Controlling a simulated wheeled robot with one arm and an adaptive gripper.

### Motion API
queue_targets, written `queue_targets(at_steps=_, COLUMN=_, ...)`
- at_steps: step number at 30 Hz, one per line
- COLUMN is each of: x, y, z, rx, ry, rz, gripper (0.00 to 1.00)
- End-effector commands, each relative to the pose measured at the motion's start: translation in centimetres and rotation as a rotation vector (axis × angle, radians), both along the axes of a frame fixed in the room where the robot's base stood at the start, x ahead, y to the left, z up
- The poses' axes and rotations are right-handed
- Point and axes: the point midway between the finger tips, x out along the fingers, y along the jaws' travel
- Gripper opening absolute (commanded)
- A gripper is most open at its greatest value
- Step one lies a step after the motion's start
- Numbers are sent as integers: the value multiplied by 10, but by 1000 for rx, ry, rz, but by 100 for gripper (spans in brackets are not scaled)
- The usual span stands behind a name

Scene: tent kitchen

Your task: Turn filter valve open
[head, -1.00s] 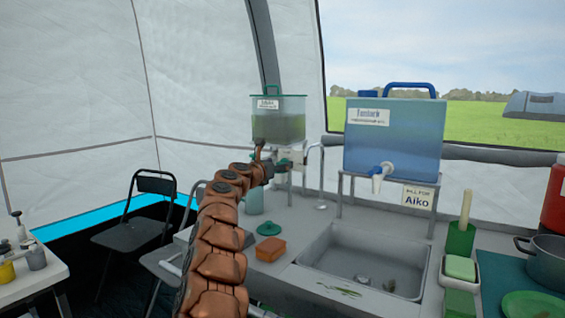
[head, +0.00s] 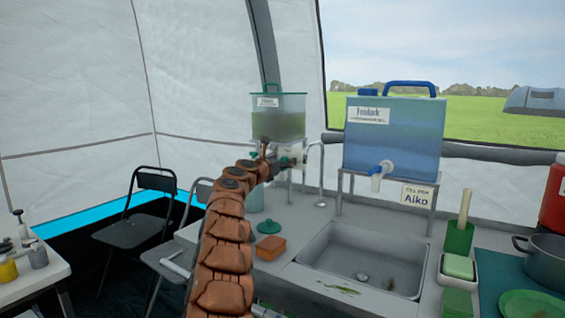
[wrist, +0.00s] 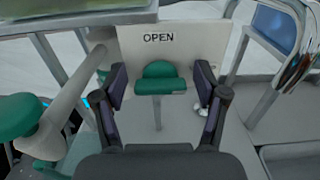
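The filter tank (head: 277,124), clear with greenish water and a green rim, stands on a metal stand left of the sink. In the wrist view the green filter valve handle (wrist: 160,79) sits in front of a pale plate marked OPEN (wrist: 158,38). Its wide bar lies level, with a rounded part above. My gripper (wrist: 161,84) is open, one dark finger on each side of the handle, with a visible gap on both sides. In the head view my arm hides most of the gripper and part of the valve area.
A pale tube (wrist: 62,108) with green ends runs close to the left finger. A stand leg and curved metal pipes (wrist: 300,55) are at right. The blue water tank (head: 395,135), sink (head: 365,258), orange sponge (head: 270,247) and green lid (head: 269,227) are on the counter.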

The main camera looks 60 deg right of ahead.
Motion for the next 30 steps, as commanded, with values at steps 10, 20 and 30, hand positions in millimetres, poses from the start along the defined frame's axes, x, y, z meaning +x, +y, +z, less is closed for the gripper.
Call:
queue_targets(at_steps=10, x=0, y=0, z=0, rx=0, ry=0, rz=0, gripper=32)
queue_targets(at_steps=20, x=0, y=0, z=1, rx=0, ry=8, rz=0, gripper=16)
queue_targets(at_steps=30, x=1, y=0, z=2, rx=-5, ry=155, rz=1, gripper=16)
